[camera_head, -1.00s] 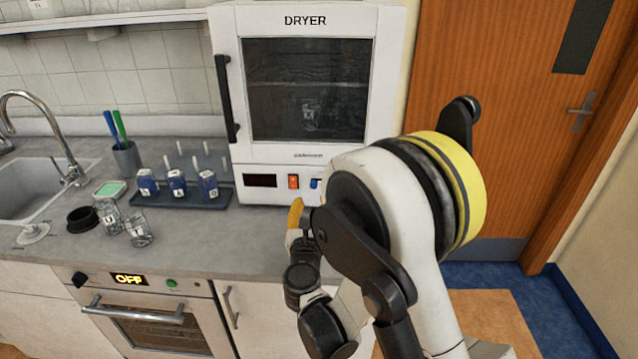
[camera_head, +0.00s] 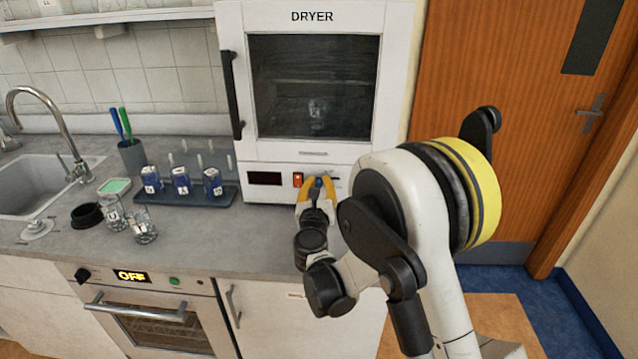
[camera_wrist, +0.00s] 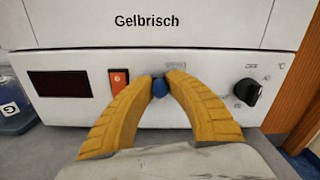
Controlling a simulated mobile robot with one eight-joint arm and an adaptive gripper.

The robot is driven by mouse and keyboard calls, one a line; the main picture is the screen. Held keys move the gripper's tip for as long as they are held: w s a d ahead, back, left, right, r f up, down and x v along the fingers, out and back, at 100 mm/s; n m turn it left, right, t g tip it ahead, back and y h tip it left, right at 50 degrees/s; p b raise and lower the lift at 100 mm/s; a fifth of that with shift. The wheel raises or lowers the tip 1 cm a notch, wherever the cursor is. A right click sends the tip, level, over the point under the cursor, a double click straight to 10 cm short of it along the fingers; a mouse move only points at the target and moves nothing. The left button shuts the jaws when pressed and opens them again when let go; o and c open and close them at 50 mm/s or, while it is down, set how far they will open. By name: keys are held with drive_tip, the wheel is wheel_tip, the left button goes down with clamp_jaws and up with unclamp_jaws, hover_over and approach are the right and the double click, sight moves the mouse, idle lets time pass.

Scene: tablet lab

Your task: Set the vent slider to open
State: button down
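The vent slider's small blue knob (camera_wrist: 159,88) sits on the white lower panel of the dryer (camera_head: 250,170), just right of an orange-red switch. A small label, too blurred to read, is above and right of it; its slot is hidden. My gripper (camera_wrist: 160,80) has its yellow fingers at the panel, one tip on each side of the blue knob, and they appear closed on it. In the head view my gripper (camera_head: 318,183) reaches the panel from the front, with blue showing between the tips.
The orange-red rocker switch (camera_wrist: 119,82) is close to the left finger, and a dark display (camera_wrist: 58,84) is further left. A black rotary knob (camera_wrist: 248,92) is right of the fingers. A rack of blue-labelled jars (camera_head: 212,190) stands left of the dryer.

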drive_tip(key=d, duration=0.5)
drive_tip(key=shift+s+b, duration=0.1)
drive_tip(key=shift+b, duration=0.3)
drive_tip(key=shift+a, duration=0.1)
drive_tip(key=c, duration=1.3)
unclamp_jaws()
drive_tip(key=shift+d, duration=0.2)
drive_tip(key=shift+c, duration=0.2)
approach(338, 178)
drive_tip(key=shift+f, duration=0.1)
